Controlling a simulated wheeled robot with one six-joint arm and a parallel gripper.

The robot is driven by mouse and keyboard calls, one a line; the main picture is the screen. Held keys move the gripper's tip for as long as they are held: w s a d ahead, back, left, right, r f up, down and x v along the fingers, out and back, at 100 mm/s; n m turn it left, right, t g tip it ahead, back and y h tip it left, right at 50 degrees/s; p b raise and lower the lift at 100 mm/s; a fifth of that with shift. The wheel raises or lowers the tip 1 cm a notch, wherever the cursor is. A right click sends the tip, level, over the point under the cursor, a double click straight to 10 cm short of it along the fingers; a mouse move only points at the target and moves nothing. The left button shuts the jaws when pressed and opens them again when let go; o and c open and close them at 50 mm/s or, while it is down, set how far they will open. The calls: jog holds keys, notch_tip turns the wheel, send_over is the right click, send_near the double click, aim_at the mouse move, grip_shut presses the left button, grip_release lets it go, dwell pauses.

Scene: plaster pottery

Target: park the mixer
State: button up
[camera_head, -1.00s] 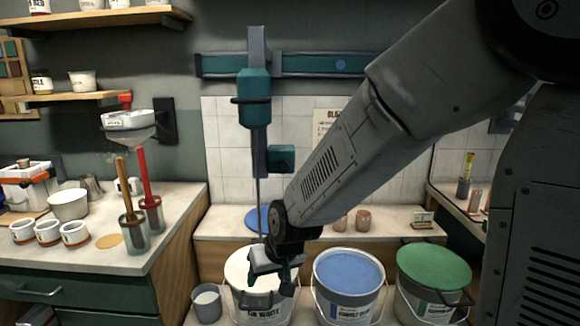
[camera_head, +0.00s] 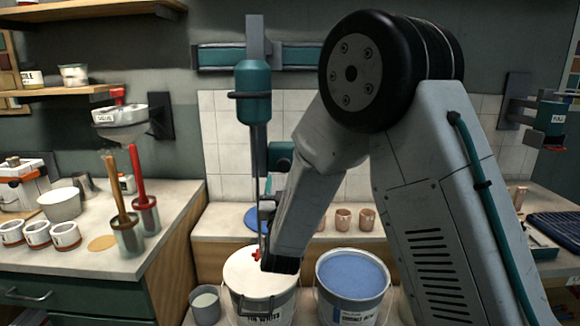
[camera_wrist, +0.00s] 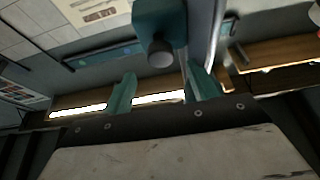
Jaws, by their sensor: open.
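The mixer (camera_head: 253,95) is a teal motor body on a wall rail, upright, with a thin shaft running down toward the white glaze bucket (camera_head: 262,278). A teal block (camera_head: 280,157) sits low on its right side. In the wrist view, a teal block (camera_wrist: 160,17) with a dark round knob (camera_wrist: 161,53) hangs ahead of my fingers. My gripper (camera_wrist: 162,88) is open and empty, with teal fingers either side of the view below the knob. In the head view, my wrist is low beside the shaft, above the bucket; my fingers are mostly hidden there.
A blue bucket (camera_head: 352,285) stands right of the white one, and a small grey pail (camera_head: 205,303) on the left. Several copper-coloured cups (camera_head: 342,219) line the ledge behind. The left counter (camera_head: 75,255) holds crocks with tools. My arm covers the right side.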

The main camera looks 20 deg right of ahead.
aim_at(284, 168)
jog(key=x, duration=0.7)
jog(key=shift+w, duration=0.15)
jog(key=shift+c, duration=0.3)
